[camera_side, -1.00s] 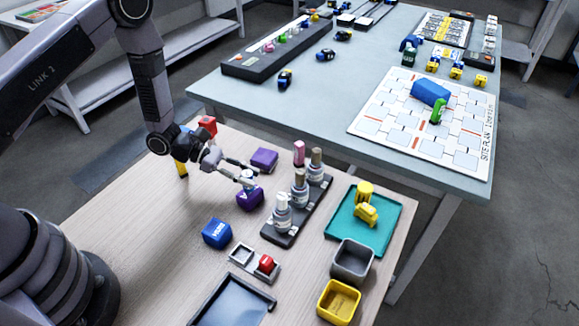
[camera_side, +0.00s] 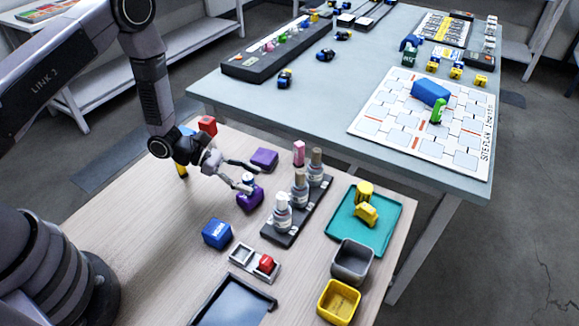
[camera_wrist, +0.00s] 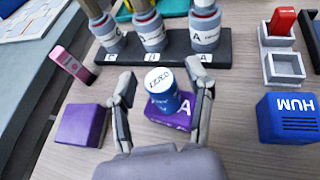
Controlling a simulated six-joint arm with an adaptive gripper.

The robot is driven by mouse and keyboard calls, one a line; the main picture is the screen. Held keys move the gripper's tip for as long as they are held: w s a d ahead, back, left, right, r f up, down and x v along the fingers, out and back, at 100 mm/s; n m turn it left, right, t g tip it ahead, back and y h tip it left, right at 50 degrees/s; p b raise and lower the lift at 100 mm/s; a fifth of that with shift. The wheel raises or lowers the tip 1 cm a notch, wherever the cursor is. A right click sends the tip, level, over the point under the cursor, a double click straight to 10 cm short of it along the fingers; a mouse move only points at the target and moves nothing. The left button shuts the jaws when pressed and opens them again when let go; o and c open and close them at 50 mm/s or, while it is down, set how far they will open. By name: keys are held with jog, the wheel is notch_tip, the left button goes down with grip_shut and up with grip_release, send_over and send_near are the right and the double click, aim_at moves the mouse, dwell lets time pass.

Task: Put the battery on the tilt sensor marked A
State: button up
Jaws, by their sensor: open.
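The battery (camera_wrist: 166,98) is a short blue cylinder with a white, printed top; it also shows in the side view (camera_side: 249,179). It stands upright on the purple tilt sensor marked A (camera_wrist: 178,120), which sits on the wooden table and shows in the side view too (camera_side: 249,200). My gripper (camera_wrist: 166,77) is open, with one finger on each side of the battery and a gap visible at both sides. In the side view my gripper (camera_side: 251,178) reaches over the sensor from the left. The battery's underside is hidden.
A second purple block (camera_wrist: 82,125) lies left in the wrist view, near a pink stick (camera_wrist: 71,65). A dark rack (camera_wrist: 175,46) with lettered bottles stands just beyond. A blue HUM block (camera_wrist: 288,118) and a grey two-slot holder (camera_wrist: 284,65) are at the right.

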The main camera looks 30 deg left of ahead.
jog(key=v, duration=1.1)
jog(key=s+d+r+m+g+y, duration=0.1)
jog(key=s+r+m+g, duration=0.2)
jog(key=r, duration=0.4)
jog(key=s+r+m+y, duration=0.2)
jog(key=s+r+m, duration=0.1)
jog(key=r+m, duration=0.3)
jog(key=s+d+r+m+g+y, duration=0.1)
jog(key=s+r+m+g, duration=0.2)
jog(key=r, duration=0.4)
jog(key=s+a+r+m+t+y, duration=0.7)
jog(key=s+r+m+y, duration=0.1)
jog(key=s+r, duration=0.3)
jog(key=shift+s+a+m+y, duration=0.2)
jog(key=shift+s+m+y, duration=0.2)
jog(key=shift+s+m, duration=0.4)
